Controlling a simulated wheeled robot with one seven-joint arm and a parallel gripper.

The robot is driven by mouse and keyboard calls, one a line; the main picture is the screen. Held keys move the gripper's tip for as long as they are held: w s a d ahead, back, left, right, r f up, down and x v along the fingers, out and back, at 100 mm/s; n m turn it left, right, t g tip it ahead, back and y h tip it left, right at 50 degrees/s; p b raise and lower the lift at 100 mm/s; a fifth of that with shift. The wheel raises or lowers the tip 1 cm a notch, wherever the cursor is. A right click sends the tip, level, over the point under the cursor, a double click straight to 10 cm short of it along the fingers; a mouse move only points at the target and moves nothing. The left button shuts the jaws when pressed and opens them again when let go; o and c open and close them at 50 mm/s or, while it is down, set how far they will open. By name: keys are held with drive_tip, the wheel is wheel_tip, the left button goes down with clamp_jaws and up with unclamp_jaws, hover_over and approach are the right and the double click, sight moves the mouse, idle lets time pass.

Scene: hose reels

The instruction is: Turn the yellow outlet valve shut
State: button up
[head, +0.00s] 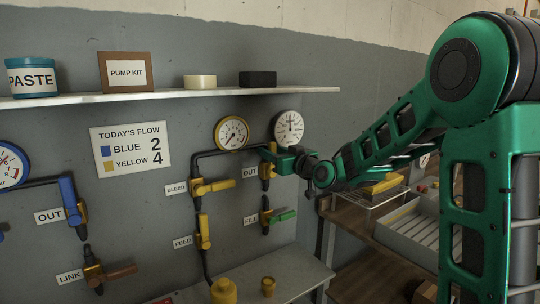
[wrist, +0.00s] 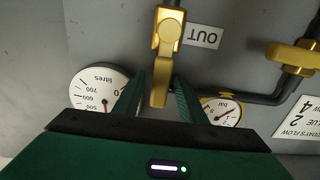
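The yellow outlet valve (wrist: 167,32) is beside an OUT label (wrist: 201,37) in the wrist view, which shows the wall upside down. Its yellow handle (wrist: 159,85) lies in line with the valve body, pointing toward the gauges. My gripper (wrist: 159,92) is open, one finger on each side of the handle, with a thin gap on both sides. In the head view my gripper (head: 272,155) is at the valve (head: 266,171), under the two gauges, and hides part of the handle.
A litres gauge (head: 289,127) and a yellow-rimmed gauge (head: 232,132) are just above. The yellow BLEED valve (head: 213,187) is to the left, the green-handled FILL valve (head: 278,217) below. A shelf (head: 170,96) runs overhead; a bench (head: 285,272) is below.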

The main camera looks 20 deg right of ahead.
drive_tip(key=shift+c, duration=0.7)
clamp_jaws()
drive_tip(key=shift+a, duration=0.2)
drive_tip(key=shift+d, duration=0.15)
drive_tip(key=w+d+f+m, duration=0.2)
drive_tip(key=d+f+m, duration=0.5)
drive_tip(key=m, duration=1.1)
drive_tip(key=shift+w+d+f, duration=0.15)
drive_tip(key=shift+d+f, duration=0.15)
drive_tip(key=shift+f, duration=0.15)
